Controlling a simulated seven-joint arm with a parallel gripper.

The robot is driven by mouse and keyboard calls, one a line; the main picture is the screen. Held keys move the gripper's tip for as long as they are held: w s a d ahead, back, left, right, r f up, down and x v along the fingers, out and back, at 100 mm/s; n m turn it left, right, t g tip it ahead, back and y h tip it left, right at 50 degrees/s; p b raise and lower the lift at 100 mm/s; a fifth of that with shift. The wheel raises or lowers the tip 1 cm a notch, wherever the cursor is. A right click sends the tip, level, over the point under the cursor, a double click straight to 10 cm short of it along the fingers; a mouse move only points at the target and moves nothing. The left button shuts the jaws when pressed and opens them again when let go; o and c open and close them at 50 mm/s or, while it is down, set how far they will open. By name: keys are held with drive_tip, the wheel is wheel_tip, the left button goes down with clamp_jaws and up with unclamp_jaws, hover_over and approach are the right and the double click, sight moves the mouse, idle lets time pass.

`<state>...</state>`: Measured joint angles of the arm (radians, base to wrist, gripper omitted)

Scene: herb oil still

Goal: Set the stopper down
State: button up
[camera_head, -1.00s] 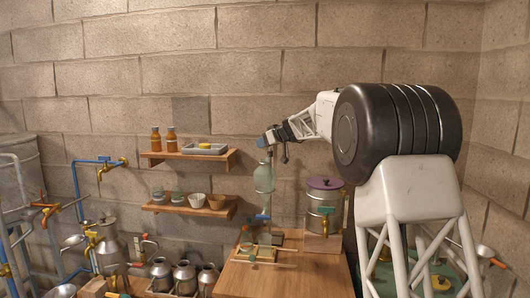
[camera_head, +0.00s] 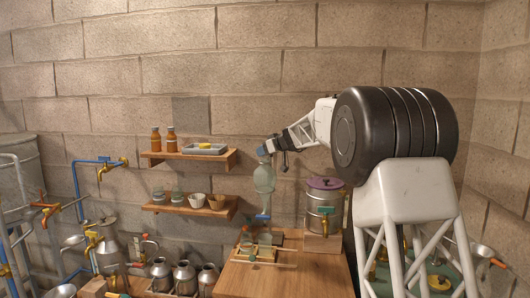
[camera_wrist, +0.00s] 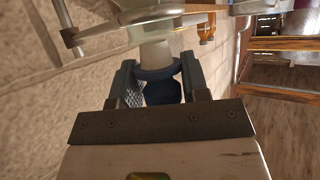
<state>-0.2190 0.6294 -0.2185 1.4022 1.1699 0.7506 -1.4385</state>
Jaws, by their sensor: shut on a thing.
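A dark blue stopper (camera_wrist: 163,91) with a wide collar sits between the two fingers of my gripper (camera_wrist: 161,84) in the wrist view. My gripper is shut on it. A pale neck-like part extends beyond the collar; I cannot tell whether it is the stopper's plug or the glass neck. In the head view my gripper (camera_head: 266,149) is directly above the pale glass separating funnel (camera_head: 264,179), close to its top. Whether the stopper is seated in the funnel or just clear of it cannot be told.
Below the funnel is a wooden bench (camera_head: 285,277) with a small wooden stand (camera_head: 256,254). A metal pot with a purple lid (camera_head: 325,184) stands to the right. Left are an upper shelf (camera_head: 190,158) with brown bottles and a grey tray (camera_head: 205,149), and a lower shelf (camera_head: 188,208) with cups.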

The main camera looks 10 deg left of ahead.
drive_tip(key=shift+f, duration=0.6)
drive_tip(key=o, duration=0.9)
drive_tip(key=shift+r, duration=0.15)
drive_tip(key=shift+r, duration=0.55)
drive_tip(key=v, duration=1.2)
idle(0.3)
